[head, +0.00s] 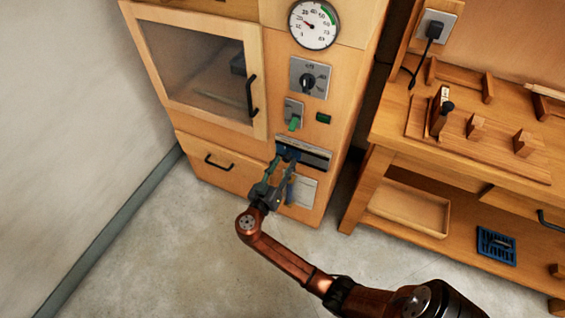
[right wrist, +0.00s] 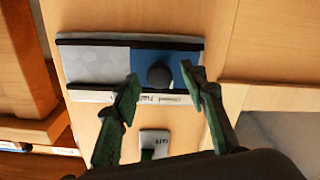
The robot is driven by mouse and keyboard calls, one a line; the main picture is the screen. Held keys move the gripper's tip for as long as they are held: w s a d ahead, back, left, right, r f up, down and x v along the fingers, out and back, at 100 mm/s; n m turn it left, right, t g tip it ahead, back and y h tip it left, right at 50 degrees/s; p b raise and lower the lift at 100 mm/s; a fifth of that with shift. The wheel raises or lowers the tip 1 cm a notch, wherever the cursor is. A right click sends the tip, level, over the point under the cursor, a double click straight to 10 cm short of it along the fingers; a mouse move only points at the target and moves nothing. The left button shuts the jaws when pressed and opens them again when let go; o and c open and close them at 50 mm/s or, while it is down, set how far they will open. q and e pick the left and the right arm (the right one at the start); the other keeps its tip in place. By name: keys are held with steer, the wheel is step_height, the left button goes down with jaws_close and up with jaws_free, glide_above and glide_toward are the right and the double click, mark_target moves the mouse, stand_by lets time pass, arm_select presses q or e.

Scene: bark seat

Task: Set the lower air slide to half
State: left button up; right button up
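The lower air slide (head: 318,160) is a dark-railed track low on the wooden cabinet front. In the right wrist view its bare grey part (right wrist: 95,63) is on the left. The blue slide plate (right wrist: 140,60), with a dark round knob (right wrist: 159,77), is on the right. A pale label strip (right wrist: 120,97) along one rail shows upside down, partly hidden; "closed" and perhaps "half" can be made out. My right gripper (head: 284,160) is at the slide, fingers apart, one on each side of the knob, with gaps visible. My left gripper is not in view.
A glazed door (head: 190,98) and a drawer (head: 205,170) are left. A workbench (head: 385,125) stands right; floor in front is clear.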

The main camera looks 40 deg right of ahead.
steer(key=shift+w+d, duration=0.15)
steer(key=shift+d, duration=0.25)
steer(key=shift+c, duration=0.3)
jaws_close()
